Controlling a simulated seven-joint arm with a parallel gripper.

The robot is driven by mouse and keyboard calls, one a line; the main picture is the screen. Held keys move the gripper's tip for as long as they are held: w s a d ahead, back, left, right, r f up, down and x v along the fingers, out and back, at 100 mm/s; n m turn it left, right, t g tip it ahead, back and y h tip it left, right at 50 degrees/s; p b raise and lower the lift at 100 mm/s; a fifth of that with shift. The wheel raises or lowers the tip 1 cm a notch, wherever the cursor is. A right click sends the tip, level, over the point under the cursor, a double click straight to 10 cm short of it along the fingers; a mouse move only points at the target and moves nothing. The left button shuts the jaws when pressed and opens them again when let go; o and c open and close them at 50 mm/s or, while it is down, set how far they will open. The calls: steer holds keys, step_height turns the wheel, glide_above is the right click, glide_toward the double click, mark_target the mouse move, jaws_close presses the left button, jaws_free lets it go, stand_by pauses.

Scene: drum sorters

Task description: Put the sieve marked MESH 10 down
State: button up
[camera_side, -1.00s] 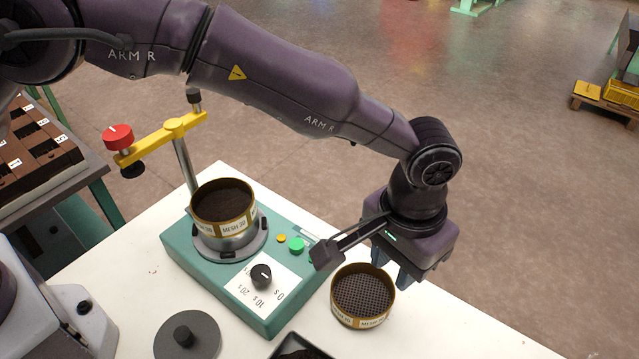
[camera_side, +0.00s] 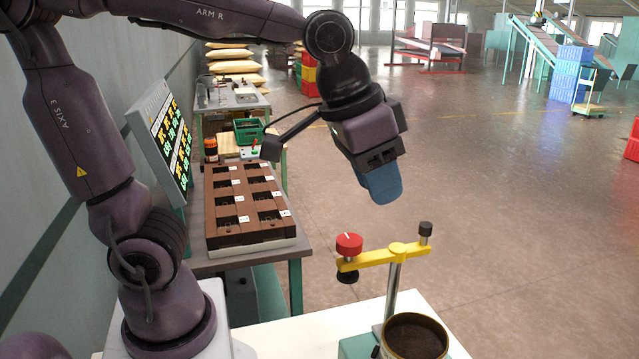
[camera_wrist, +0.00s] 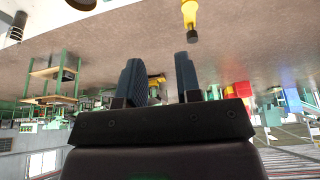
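The sieve marked MESH 10 cannot be made out in either current view. One brass-rimmed sieve (camera_side: 385,336) filled with dark material shows at the bottom edge of the side view, by the clamp post. Its label is out of frame.
The yellow clamp arm (camera_side: 376,257) with a red knob (camera_side: 349,244) stands on a post over the white table (camera_side: 292,340). A brown compartment tray (camera_side: 243,238) lies on a bench at left, beside a lit display board (camera_side: 171,135). Open floor lies to the right.

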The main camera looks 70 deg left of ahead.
steer(key=s+a+f+t, duration=0.1)
steer(key=s+a, duration=0.3)
steer(key=s, duration=0.4)
steer(key=shift+a+f+n, duration=0.4)
steer(key=shift+f, duration=0.05)
stand_by(0.4)
